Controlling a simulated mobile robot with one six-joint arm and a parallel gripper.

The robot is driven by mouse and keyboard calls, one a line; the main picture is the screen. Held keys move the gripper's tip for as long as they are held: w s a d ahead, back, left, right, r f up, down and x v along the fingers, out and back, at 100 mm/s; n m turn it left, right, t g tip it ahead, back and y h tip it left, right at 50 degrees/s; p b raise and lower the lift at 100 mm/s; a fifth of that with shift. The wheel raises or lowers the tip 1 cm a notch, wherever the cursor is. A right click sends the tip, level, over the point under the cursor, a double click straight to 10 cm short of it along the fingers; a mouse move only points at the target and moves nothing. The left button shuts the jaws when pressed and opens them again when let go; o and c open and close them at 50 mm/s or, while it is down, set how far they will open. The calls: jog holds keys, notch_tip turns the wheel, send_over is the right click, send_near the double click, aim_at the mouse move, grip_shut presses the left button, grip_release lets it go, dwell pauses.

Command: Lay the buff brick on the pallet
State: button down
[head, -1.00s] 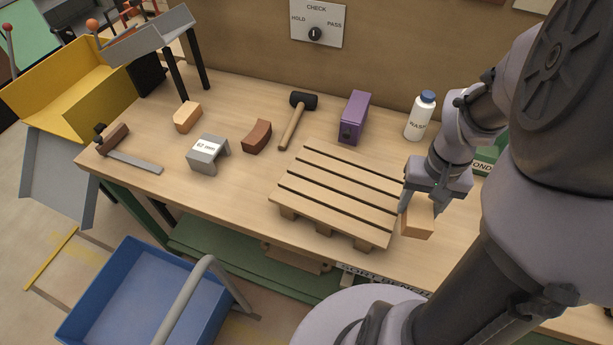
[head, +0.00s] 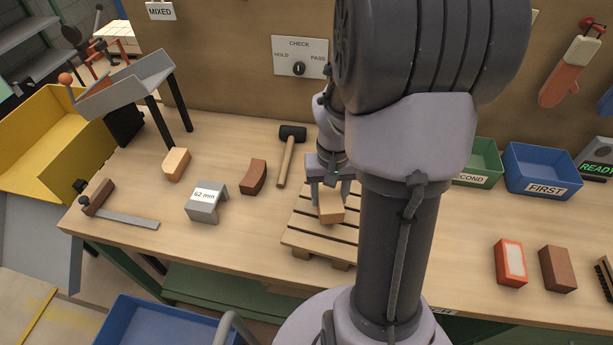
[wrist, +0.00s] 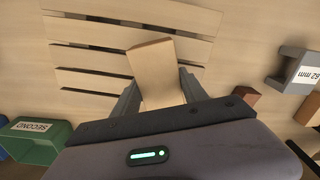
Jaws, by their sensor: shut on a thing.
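The buff brick (head: 331,210) is in my gripper (head: 330,196), gripped between its two fingers. My gripper is shut on it, over the slatted wooden pallet (head: 300,241). In the wrist view the buff brick (wrist: 155,72) juts forward between the fingers (wrist: 160,98), with the pallet slats (wrist: 85,57) behind it. I cannot tell whether the brick touches the slats. My arm hides the right part of the pallet in the head view.
Green (head: 480,165) and blue (head: 541,170) bins and two reddish bricks (head: 510,263) (head: 558,268) are to the right.

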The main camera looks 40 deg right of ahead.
aim_at(326, 201)
jog(key=shift+w+f, duration=0.15)
jog(key=shift+w, duration=0.3)
notch_tip(326, 201, down, 4)
jog(key=shift+r+b, duration=0.25)
jog(key=shift+b, duration=0.8)
jog(key=shift+r, duration=0.15)
jog(key=c, duration=0.6)
grip_release()
